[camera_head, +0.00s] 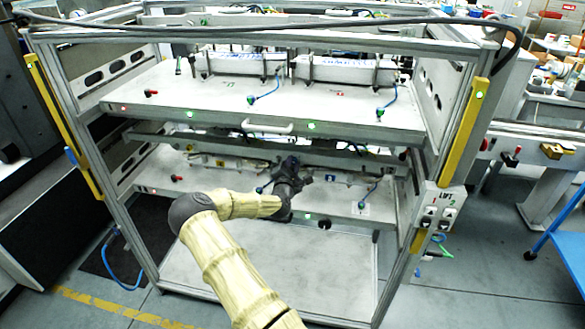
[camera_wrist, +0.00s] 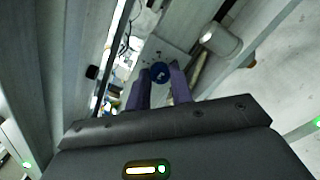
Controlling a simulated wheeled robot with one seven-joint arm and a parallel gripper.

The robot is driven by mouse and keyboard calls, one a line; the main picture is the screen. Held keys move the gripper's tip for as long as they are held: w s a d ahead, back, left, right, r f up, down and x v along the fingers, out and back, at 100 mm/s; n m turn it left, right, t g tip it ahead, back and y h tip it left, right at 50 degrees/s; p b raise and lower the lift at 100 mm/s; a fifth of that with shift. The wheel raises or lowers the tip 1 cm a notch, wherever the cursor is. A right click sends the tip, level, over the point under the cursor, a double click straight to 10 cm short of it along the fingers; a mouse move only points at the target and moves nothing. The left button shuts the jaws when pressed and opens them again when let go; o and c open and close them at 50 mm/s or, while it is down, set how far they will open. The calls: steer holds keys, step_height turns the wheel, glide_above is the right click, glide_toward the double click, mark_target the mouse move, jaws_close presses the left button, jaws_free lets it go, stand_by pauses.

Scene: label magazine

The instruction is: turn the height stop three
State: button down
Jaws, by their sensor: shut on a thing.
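A round blue knob (camera_wrist: 160,72) with a small light mark shows between the fingertips in the wrist view. It appears to be the height stop; I cannot read a number on it. My gripper (camera_wrist: 160,86) has its two purple fingers on either side of the knob, shut on it. In the head view my gripper (camera_head: 291,172) is a dark shape at the lower shelf, under the upper shelf. The knob is hidden there behind my gripper and arm.
The upper shelf (camera_head: 225,105) overhangs my gripper, with a white handle (camera_head: 267,127) at its front. Yellow-marked frame posts (camera_head: 464,131) stand at both sides. A grey cylinder (camera_wrist: 220,40) is close by in the wrist view.

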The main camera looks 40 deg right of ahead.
steer(key=m+b, duration=0.3)
steer(key=shift+f, duration=0.25)
steer(key=m+b, duration=0.4)
steer(key=shift+m, duration=0.4)
steer(key=m+b, duration=0.7)
steer(key=m, duration=0.1)
steer(key=shift+s+f+b, duration=0.1)
steer(key=shift+b, duration=0.3)
steer(key=m+b, duration=0.5)
steer(key=m, duration=0.1)
steer(key=shift+b, duration=0.4)
steer(key=m+b, duration=0.3)
steer(key=m, duration=0.1)
steer(key=shift+m+b, duration=1.1)
steer(key=shift+m, duration=0.2)
steer(key=shift+a, duration=0.1)
